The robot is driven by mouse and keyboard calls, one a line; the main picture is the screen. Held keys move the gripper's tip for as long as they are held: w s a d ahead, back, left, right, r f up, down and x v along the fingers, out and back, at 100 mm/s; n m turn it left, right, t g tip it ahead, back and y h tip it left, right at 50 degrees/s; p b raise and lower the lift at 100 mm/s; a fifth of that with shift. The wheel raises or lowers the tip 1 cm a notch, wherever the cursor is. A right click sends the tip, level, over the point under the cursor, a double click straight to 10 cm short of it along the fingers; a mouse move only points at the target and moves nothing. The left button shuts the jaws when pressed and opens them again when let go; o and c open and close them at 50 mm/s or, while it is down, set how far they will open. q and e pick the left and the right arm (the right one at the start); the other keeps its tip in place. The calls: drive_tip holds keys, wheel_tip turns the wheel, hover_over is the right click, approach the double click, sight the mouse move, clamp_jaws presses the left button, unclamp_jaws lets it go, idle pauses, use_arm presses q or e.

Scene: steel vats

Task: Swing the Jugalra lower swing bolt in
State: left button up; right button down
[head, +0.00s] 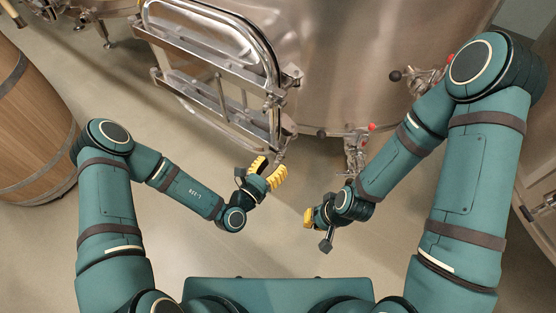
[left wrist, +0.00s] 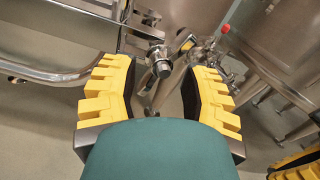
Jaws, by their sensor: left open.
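A steel vat (head: 350,50) has a rectangular manway door frame (head: 215,80) standing out on its left side. At the frame's lower right corner is a steel swing bolt fitting (head: 287,131), which I take for the lower swing bolt. In the left wrist view a bolt with a round dark-ended knob (left wrist: 160,63) sits just beyond the fingertips, roughly between them. My left gripper (head: 267,170) is open, just below this fitting, with nothing visible between its yellow fingers. My right gripper (head: 309,217) is lower and to the right, away from the door; its jaw opening is not clear.
A valve with a red knob (head: 355,148) stands on the vat to the right of the door. Another valve with dark and red knobs (head: 415,78) is further up right. A wooden barrel (head: 30,130) stands at the left. The floor (head: 230,255) between is clear.

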sight(277, 161)
use_arm(q)
drive_tip(key=shift+x, duration=1.55)
